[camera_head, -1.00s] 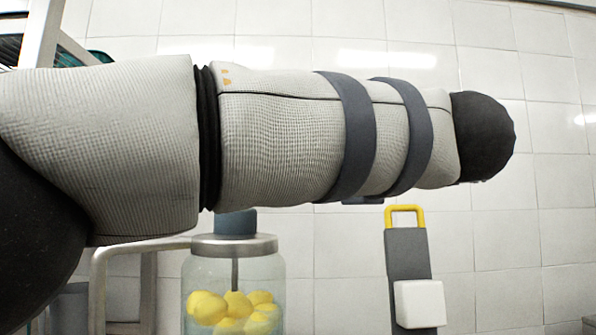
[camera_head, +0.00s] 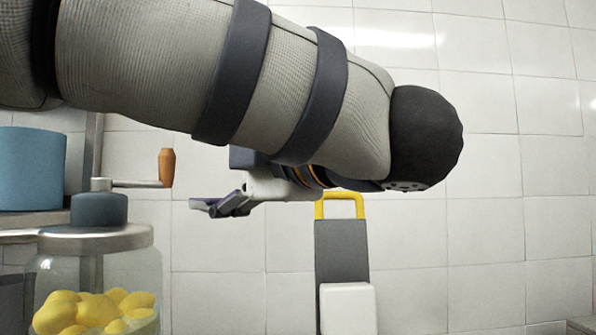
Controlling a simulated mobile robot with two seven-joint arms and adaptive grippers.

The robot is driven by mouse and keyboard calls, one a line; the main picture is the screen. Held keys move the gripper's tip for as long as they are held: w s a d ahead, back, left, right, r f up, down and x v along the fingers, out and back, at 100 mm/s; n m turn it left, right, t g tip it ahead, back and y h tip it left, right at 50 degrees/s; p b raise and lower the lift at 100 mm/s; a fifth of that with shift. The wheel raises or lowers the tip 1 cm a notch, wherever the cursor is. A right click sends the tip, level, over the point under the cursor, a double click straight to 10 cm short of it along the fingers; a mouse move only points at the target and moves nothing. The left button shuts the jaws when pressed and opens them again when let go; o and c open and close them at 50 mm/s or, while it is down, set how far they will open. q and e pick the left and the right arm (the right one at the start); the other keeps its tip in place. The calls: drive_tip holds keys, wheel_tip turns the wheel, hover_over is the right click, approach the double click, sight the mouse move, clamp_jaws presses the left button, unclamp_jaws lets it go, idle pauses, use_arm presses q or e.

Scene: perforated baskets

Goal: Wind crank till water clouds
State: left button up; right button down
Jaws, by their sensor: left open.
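The crank (camera_head: 130,184), with an upright orange-brown knob (camera_head: 167,168), stands on the blue-grey cap of a glass jar (camera_head: 150,262). The jar is at the lower left, with a metal lid. The contents look clear greenish; I cannot tell whether there is cloudiness. My left gripper (camera_head: 213,207) is open and seemingly empty, right of and a little below the knob in the picture, with its fingers pointing left. It appears apart from the crank. My right gripper does not show.
A blue cylindrical container (camera_head: 32,168) stands on a ledge at the left, behind the jar. A dark grey panel (camera_head: 342,250) with a yellow loop handle (camera_head: 341,205) and a white block (camera_head: 348,308) is at lower centre. White tiled wall fills the back.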

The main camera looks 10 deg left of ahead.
sight(171, 169)
use_arm(q)
drive_tip(key=x, duration=1.2)
drive_tip(key=shift+s+a, duration=0.25)
drive_tip(key=shift+s, duration=0.1)
clamp_jaws()
drive_tip(key=shift+w, duration=0.15)
